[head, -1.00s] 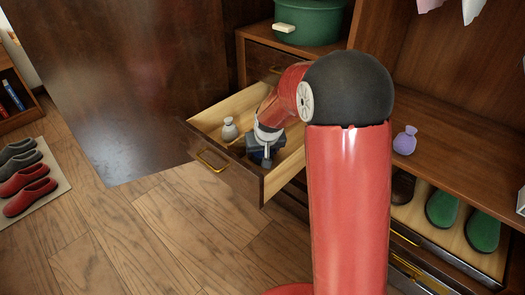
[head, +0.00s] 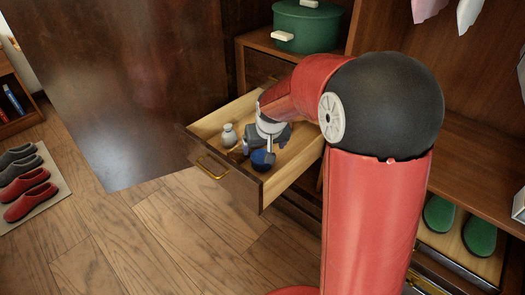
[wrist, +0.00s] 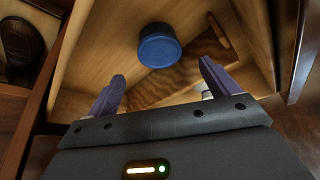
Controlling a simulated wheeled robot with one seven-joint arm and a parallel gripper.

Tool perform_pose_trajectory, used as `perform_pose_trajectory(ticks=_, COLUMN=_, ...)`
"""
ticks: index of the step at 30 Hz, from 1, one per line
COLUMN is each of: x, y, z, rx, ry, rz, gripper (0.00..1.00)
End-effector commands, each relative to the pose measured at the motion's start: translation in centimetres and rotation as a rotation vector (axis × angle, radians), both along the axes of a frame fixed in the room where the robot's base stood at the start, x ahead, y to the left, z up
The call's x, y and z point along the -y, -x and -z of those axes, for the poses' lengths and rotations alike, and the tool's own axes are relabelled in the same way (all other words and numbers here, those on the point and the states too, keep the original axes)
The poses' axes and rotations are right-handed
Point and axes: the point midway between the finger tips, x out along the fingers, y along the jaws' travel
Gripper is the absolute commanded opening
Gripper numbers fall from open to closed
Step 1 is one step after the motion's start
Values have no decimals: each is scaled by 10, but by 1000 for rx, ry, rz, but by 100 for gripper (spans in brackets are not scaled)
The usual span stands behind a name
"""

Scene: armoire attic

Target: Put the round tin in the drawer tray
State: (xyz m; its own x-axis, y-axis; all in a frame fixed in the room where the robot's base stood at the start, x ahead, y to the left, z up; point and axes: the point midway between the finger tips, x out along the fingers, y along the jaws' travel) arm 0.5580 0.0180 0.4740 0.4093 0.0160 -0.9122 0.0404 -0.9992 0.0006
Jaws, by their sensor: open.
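The round tin (head: 262,160) is blue and sits inside the pulled-out drawer, near its front right; it also shows in the wrist view (wrist: 158,48), upper middle. My gripper (wrist: 162,71) is open, with its two purple fingers apart and nothing between their tips. The tin lies beyond the fingertips, roughly between them across the picture. A darker-grained wooden tray (wrist: 185,74) with a raised strip lies in the drawer, beside or under the tin; I cannot tell whether the tin rests in it. In the head view my gripper hides part of the drawer.
The drawer (head: 225,182) has pale inner walls and a brass handle. A whitish pouch (head: 228,136) lies at its left. A green pot (head: 306,26) stands on the cabinet above. Green shoes (head: 479,236) are in a lower drawer at right. The floor in front is clear.

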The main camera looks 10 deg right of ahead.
Motion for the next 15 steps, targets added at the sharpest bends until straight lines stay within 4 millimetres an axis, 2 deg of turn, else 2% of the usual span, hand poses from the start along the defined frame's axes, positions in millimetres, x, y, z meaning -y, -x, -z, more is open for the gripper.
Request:
perform_pose_trajectory(ticks=1, x=0, y=4, z=-11, rx=3, ry=-1, rz=1, gripper=87)
perform_pose_trajectory(ticks=3, x=0, y=8, z=-20, rx=1, ry=0, rz=1, gripper=87)
perform_pose_trajectory(ticks=11, x=2, y=26, z=-44, rx=5, ry=1, rz=3, gripper=87)
perform_pose_trajectory(ticks=14, x=4, y=52, z=-66, rx=18, ry=6, rz=7, gripper=87)
perform_pose_trajectory(ticks=15, x=6, y=68, z=-76, rx=21, ry=8, rz=9, gripper=87)
